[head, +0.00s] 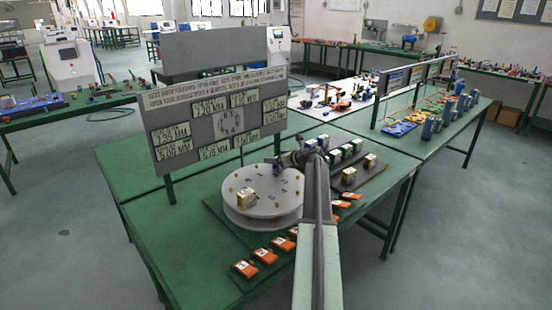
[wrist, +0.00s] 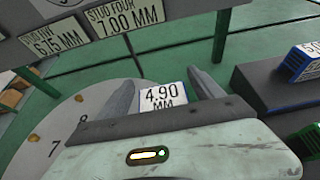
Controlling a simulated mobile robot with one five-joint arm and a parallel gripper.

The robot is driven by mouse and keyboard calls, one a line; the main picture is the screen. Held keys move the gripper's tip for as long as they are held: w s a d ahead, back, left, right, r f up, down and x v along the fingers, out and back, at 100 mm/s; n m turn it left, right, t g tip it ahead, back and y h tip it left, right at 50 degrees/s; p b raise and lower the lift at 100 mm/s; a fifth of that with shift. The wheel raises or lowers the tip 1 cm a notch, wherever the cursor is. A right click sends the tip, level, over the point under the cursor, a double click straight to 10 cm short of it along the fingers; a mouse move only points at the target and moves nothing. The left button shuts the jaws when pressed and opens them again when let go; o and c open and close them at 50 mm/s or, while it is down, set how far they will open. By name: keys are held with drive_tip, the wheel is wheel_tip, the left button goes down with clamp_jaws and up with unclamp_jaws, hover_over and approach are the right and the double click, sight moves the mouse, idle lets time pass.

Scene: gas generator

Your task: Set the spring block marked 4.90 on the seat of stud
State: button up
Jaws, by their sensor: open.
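The spring block marked 4.90 MM (wrist: 162,99) shows in the wrist view between the two fingers of my gripper (wrist: 161,78). The fingers stand apart, one on each side of the block; a narrow gap shows at least on the right. My palm hides the block's near side, and what it rests on is hard to tell. The round grey disc (head: 262,212) with small brass studs lies on the green table; its numbers 7 and 8 show in the wrist view (wrist: 42,150). In the head view my gripper (head: 284,160) is over the disc's far edge, small and partly hidden.
A gold-and-white block (head: 246,198) stands on the disc. The label board (head: 215,110) rises behind, with stud labels. Dark racks with blocks (head: 348,178) lie to the right. Several orange pieces (head: 265,256) line the front edge.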

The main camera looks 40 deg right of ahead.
drive_tip(key=p+v, duration=0.3)
drive_tip(key=v, duration=0.7)
drive_tip(key=shift+s+r, duration=0.15)
drive_tip(key=shift+s, duration=0.15)
drive_tip(key=shift+s+r+p, duration=0.1)
drive_tip(key=shift+s+p, duration=0.2)
drive_tip(key=shift+s, duration=0.2)
drive_tip(key=shift+c, duration=0.4)
